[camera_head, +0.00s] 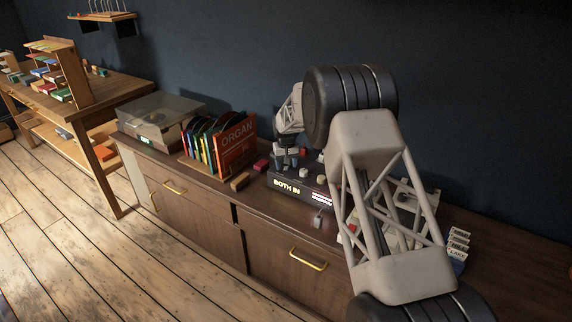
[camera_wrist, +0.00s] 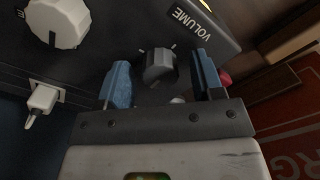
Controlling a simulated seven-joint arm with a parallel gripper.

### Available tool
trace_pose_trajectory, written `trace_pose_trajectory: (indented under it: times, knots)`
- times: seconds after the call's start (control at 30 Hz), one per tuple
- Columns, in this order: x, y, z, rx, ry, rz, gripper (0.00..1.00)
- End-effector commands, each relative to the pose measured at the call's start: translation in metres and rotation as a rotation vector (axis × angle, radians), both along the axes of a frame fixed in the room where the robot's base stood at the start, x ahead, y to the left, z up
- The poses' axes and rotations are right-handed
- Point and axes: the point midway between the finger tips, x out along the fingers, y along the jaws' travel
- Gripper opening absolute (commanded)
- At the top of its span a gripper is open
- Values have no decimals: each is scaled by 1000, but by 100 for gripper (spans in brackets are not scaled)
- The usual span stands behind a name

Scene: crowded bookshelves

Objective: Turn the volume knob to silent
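The volume knob (camera_wrist: 158,68) is a small dark grey knob on a dark panel in the wrist view, with short pale tick marks around it. The word VOLUME is printed beside it on the black device (camera_wrist: 212,42). My gripper (camera_wrist: 161,58) is open, with one blue finger on each side of the knob and a visible gap on both sides. I cannot tell which tick the knob points at.
A larger white knob (camera_wrist: 57,22) and a white plug-like piece (camera_wrist: 42,100) are left of my gripper in the wrist view. In the head view, records (camera_head: 236,141) in a rack and a turntable (camera_head: 158,120) stand left on the cabinet (camera_head: 190,205). Small cases (camera_head: 458,243) lie at right.

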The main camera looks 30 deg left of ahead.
Motion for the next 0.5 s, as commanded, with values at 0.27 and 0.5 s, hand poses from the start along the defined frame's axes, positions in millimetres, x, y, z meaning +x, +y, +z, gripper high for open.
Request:
trace_pose_trajectory:
  times: [0.27,0.5]
  knots:
    - [0,0,2,1,-1,0,61]
    - [0,0,18,1,-1,0,61]
